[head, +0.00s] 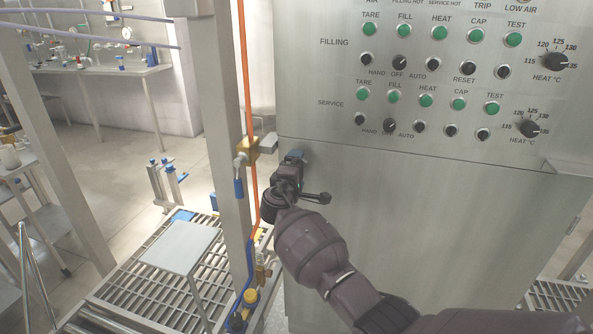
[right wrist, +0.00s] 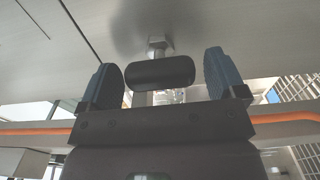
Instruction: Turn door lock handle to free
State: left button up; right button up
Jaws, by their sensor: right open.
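The door lock handle (right wrist: 160,72) is a short black rounded bar on a metal stem with a hex nut, standing out from the steel cabinet panel in the right wrist view. It lies crosswise between the two blue-padded fingers of my right gripper (head: 295,157). My left gripper is not in view.
An upright steel post (head: 226,110) with an orange hose (head: 246,80) and a brass valve block (head: 250,151) stands just left of my right gripper. The control panel (head: 470,75) with green lamps and knobs is above.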

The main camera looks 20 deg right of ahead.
jog(key=p+v, duration=0.1)
jog(key=v, duration=1)
jog(key=shift+w, duration=0.15)
